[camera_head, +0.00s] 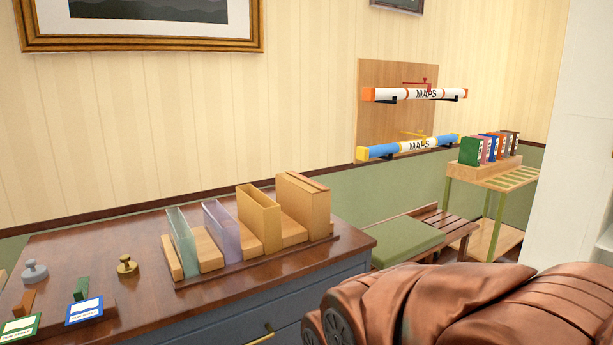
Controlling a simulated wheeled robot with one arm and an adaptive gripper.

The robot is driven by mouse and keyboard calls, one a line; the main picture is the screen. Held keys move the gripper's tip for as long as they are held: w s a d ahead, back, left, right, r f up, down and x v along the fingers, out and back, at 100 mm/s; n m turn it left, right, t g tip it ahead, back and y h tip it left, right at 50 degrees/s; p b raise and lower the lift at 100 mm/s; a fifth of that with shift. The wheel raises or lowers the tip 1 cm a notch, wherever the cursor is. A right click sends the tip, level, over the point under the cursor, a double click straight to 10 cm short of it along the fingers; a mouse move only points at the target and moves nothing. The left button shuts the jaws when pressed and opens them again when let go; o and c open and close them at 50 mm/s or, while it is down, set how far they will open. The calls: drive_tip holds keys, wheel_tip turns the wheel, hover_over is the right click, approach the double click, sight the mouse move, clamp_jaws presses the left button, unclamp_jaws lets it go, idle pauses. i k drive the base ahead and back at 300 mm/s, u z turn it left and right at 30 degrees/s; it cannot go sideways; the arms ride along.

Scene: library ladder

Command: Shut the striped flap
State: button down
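I cannot make out a striped flap anywhere in the head view. The only stripes I see clearly are on the wallpaper and the banded map tubes. On the dark wooden cabinet top (110,247), a wooden rack (262,262) holds several upright slabs or cases; the rightmost is a tan wooden box (303,207). I cannot tell whether any of them has a flap. My gripper does not show in this view.
Two map tubes, upper (420,94) and lower (410,147), rest on wall hooks. A green-cushioned bench (405,243) and a stand (493,185) with coloured books lie right of the cabinet. Two round-knobbed weights stand on the cabinet. The lower right is blocked up close.

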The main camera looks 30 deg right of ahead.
sight(316, 185)
drive_tip(key=u, duration=0.3)
drive_tip(key=i, duration=1.05)
drive_tip(key=z, duration=0.5)
